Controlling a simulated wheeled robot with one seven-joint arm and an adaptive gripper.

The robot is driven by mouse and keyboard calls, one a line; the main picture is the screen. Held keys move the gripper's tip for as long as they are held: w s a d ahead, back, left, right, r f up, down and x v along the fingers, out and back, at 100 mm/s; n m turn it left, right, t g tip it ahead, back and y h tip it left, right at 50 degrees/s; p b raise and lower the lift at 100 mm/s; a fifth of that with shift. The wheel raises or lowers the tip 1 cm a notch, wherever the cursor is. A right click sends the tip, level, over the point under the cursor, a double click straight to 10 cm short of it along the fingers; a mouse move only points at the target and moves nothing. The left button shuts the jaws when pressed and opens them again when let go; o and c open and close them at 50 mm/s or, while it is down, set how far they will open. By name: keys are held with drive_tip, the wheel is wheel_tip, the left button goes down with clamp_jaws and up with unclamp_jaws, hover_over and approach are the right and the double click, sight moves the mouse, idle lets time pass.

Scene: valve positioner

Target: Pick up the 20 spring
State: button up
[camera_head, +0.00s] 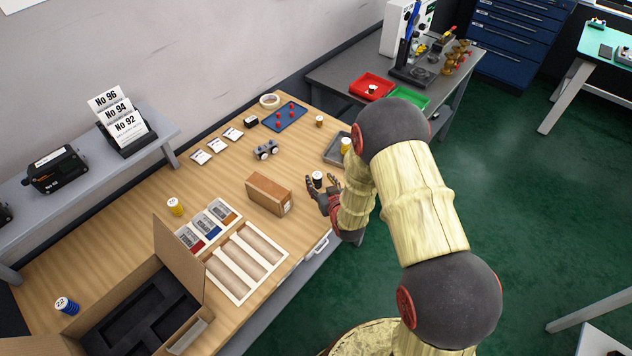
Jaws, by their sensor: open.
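My gripper (323,184) is open at the right front part of the wooden bench, its fingers pointing toward the wall. A small black cylinder with a pale top (317,177), which looks like a spring, stands upright at the fingertips. I cannot tell whether the fingers touch it, and its number is too small to read. A blue spring marked 22 (66,306) stands at the far left of the bench. A yellow spring (175,206) stands behind the colour-marked boxes, and another yellow one (346,145) is by the grey tray. No label 20 is legible.
A brown cardboard box (269,194) stands just left of my gripper. A white divided tray (246,262) and an open carton (140,310) lie further left. A grey tray (335,150) and a small wheeled grey part (265,150) lie behind. The bench's front edge is close.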

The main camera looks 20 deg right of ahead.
sight(319, 178)
drive_tip(key=x, duration=0.4)
drive_tip(key=shift+c, duration=0.9)
clamp_jaws()
